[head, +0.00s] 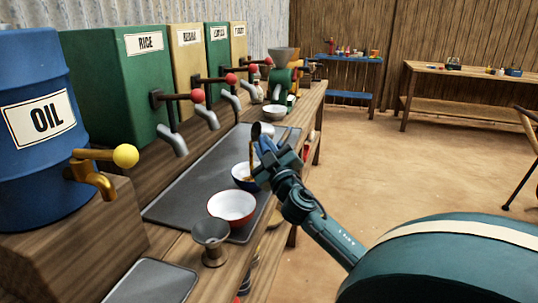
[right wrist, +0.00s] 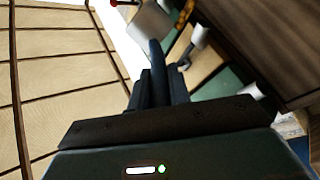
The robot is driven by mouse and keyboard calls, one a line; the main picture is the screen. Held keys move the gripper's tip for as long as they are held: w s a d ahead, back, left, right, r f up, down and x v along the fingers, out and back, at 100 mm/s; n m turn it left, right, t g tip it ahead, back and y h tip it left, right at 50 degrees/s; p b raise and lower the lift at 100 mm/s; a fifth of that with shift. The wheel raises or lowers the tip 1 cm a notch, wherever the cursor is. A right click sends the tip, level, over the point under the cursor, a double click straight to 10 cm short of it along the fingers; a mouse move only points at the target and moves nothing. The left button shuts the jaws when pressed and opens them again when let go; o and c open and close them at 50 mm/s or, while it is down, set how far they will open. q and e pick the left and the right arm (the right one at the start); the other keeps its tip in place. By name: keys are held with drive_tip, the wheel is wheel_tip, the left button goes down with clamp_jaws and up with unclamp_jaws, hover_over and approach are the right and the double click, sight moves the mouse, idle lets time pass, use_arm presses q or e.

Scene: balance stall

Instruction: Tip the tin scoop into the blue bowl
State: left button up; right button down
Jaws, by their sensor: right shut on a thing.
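The tin scoop (head: 257,131) is held up over the blue bowl (head: 238,178), its dark round mouth tilted. My right gripper (head: 268,148) is shut on the scoop. A thin tan streak runs from below the scoop's mouth down to the blue bowl, and something orange-brown lies in the bowl. The gripper partly hides the bowl's right side. In the right wrist view, my right gripper's fingers (right wrist: 158,85) are close together, with the grey scoop (right wrist: 152,22) beyond them. My left gripper is out of view.
A red bowl (head: 231,207) with a white inside stands nearer on the grey mat (head: 185,190). A metal cup-like vessel (head: 211,236) stands in front. A blue oil drum (head: 38,110) and dispensers with red-knobbed taps line the left. A pale bowl (head: 275,112) stands farther back.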

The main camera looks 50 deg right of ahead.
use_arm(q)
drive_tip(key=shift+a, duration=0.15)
use_arm(e)
drive_tip(key=f+n+y, duration=0.1)
drive_tip(key=n, duration=0.3)
drive_tip(key=a+n+y, duration=0.1)
drive_tip(key=n+y, duration=0.1)
drive_tip(key=n, duration=0.2)
drive_tip(key=a+f+n+t+y, duration=0.1)
drive_tip(key=n, duration=0.3)
drive_tip(key=shift+w+f+y, duration=0.3)
drive_tip(key=shift+w, duration=0.05)
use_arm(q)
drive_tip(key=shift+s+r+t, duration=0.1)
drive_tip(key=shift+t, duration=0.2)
